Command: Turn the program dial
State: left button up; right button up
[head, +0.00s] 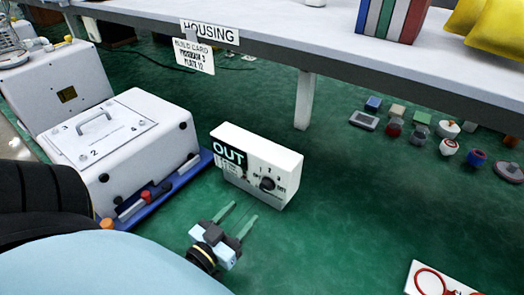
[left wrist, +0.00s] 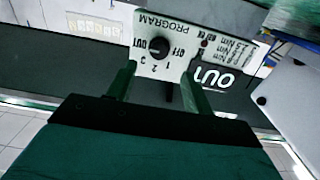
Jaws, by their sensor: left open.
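The program dial (head: 267,184) is a round black knob on the front of a white box (head: 262,152) with a dark OUT label. In the left wrist view the dial (left wrist: 158,46) sits under the word PROGRAM, with OFF, 1, 2, 3 and OUT marked around it. I cannot tell which mark it points to. My left gripper (head: 243,211) is open and empty in front of the box, its fingers pointing towards the dial face. In the left wrist view its two fingers (left wrist: 158,72) stand apart, just short of the dial. My right gripper is not in view.
A white housing (head: 150,165) on a blue tray stands left of the box. A build card (head: 194,57) reading PROGRAM 3, PLATE 12 hangs from the shelf edge (head: 330,78). Several small parts lie at the right.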

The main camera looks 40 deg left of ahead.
aim_at(264, 190)
pick_arm(q)
jog(key=w, duration=0.6)
jog(key=w+a, duration=0.1)
jog(key=w, duration=0.2)
jog(key=shift+w, duration=0.3)
jog(key=c, duration=1)
jog(key=shift+o, duration=0.2)
